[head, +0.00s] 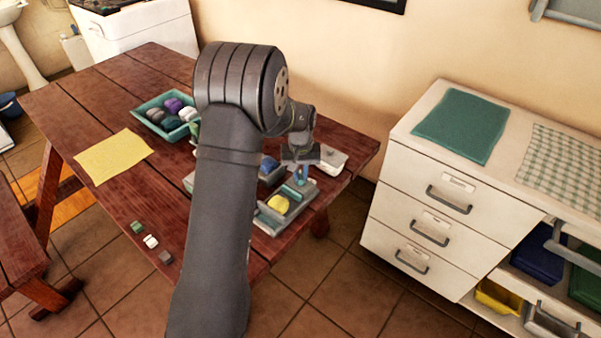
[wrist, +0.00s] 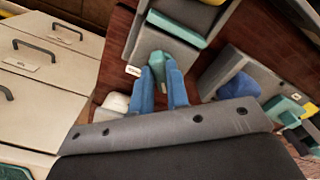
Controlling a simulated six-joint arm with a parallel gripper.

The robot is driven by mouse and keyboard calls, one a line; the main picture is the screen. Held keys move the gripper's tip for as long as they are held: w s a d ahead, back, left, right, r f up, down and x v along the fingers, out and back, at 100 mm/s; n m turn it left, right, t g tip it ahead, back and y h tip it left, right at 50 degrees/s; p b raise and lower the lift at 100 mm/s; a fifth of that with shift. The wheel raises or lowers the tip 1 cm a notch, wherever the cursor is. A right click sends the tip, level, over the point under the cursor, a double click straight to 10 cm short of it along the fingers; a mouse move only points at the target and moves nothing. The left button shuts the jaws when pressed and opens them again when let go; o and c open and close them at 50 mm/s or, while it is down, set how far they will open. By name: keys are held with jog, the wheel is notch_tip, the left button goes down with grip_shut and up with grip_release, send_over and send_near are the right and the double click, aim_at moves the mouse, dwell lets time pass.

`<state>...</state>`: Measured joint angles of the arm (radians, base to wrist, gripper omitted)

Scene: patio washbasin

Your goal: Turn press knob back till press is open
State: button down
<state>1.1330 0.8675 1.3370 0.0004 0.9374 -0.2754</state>
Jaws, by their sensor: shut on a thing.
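The press (head: 268,222) is a grey block on the red-brown table, partly hidden behind my arm in the head view. A yellow piece (head: 278,204) lies in it beside a teal bar (head: 292,192). In the wrist view the grey press body (wrist: 165,46) shows with the teal bar (wrist: 176,28) across it, and the yellow piece is cut off at the top edge. The teal knob (wrist: 157,58) sits at the press's near end. My gripper (wrist: 160,72) has its blue fingers shut on the knob, one on each side. The gap between bar and yellow piece is unclear.
A second grey press (wrist: 218,72) with a blue piece (wrist: 238,86) stands alongside. A teal tray (head: 150,122) of coloured lumps, a yellow cloth (head: 113,155) and small blocks (head: 151,241) lie on the table (head: 100,95). A white drawer cabinet (head: 425,210) stands right, across a floor gap.

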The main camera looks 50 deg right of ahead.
aim_at(300, 176)
jog(key=c, duration=1.4)
grip_release()
notch_tip(300, 176, up, 17)
jog(key=shift+r, duration=0.2)
jog(key=shift+f, duration=0.1)
notch_tip(300, 176, down, 17)
jog(key=shift+f, duration=0.2)
jog(key=shift+r, duration=0.15)
